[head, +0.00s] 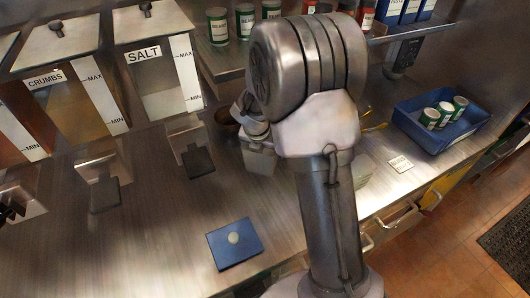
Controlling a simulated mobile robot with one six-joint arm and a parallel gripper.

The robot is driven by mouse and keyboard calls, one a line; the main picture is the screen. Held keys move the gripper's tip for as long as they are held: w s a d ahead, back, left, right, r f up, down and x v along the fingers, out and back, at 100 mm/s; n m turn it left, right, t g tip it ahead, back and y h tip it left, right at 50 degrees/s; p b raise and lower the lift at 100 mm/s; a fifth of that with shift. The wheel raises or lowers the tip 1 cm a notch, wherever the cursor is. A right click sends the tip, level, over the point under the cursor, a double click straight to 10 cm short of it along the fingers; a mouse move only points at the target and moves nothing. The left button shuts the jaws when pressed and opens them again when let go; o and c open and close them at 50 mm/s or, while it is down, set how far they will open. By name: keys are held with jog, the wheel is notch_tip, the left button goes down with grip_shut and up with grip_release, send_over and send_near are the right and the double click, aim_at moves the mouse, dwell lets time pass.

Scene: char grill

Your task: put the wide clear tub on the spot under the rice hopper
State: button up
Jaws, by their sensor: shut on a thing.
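My gripper (257,143) is mostly hidden behind my own arm, over the steel counter left of the arm. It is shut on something. A pale, see-through shape (262,163) shows just below it and looks like the clear tub, but its outline is mostly hidden. Two hoppers have readable labels, the CRUMBS hopper (62,88) and the SALT hopper (158,70). Another hopper at the left edge is cut off with no label in view, so I cannot tell which is the rice hopper.
A blue square with a pale disc (234,250) lies on the front counter. A blue tray (462,133) holds several green-and-white cans at right. More cans (217,27) stand on the back shelf. Pale stacked edges (364,170) show right of my arm.

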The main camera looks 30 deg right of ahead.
aim_at(266, 154)
jog(key=shift+w+d+f, duration=0.1)
jog(key=shift+w+d, duration=0.3)
jog(key=shift+w, duration=0.15)
jog(key=shift+w+d+f, duration=0.1)
jog(key=shift+w+f, duration=0.1)
jog(key=shift+f, duration=0.1)
notch_tip(266, 154, down, 3)
jog(key=b, duration=0.2)
jog(key=shift+f+b, duration=0.1)
jog(key=shift+b, duration=0.3)
jog(key=o, duration=1.1)
